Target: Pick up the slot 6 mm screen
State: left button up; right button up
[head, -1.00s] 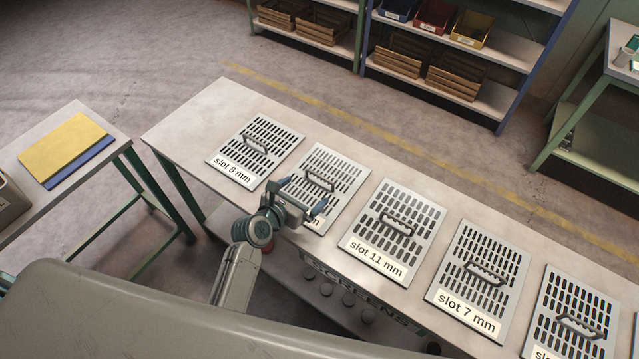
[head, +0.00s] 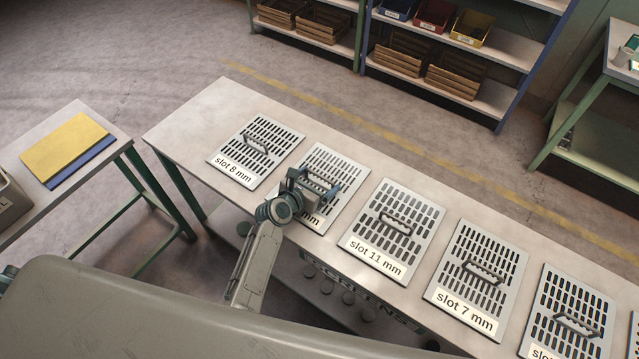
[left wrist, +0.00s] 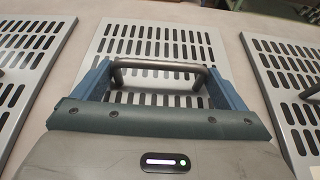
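The second screen from the left (head: 347,171) is a grey slotted plate with a dark bar handle, lying flat on the long bench. My gripper and arm cover most of its label, so only "mm" reads. My left gripper (head: 313,184) is over this screen at its handle. In the left wrist view the handle (left wrist: 160,65) lies between the two blue fingers, which stand wide apart at its ends. I cannot tell whether they touch it. No label reading 6 mm is legible. My right gripper is not in view.
Screens labelled slot 8 mm (head: 257,150), slot 11 mm (head: 392,230) and slot 7 mm (head: 478,273) lie beside it on the bench (head: 205,118). A further screen (head: 572,310) at right has a cut-off label. The bench's back strip is clear.

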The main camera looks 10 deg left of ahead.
pick_arm(q)
jog(key=c, duration=0.7)
jog(key=shift+c, duration=0.6)
jog(key=shift+r, duration=0.15)
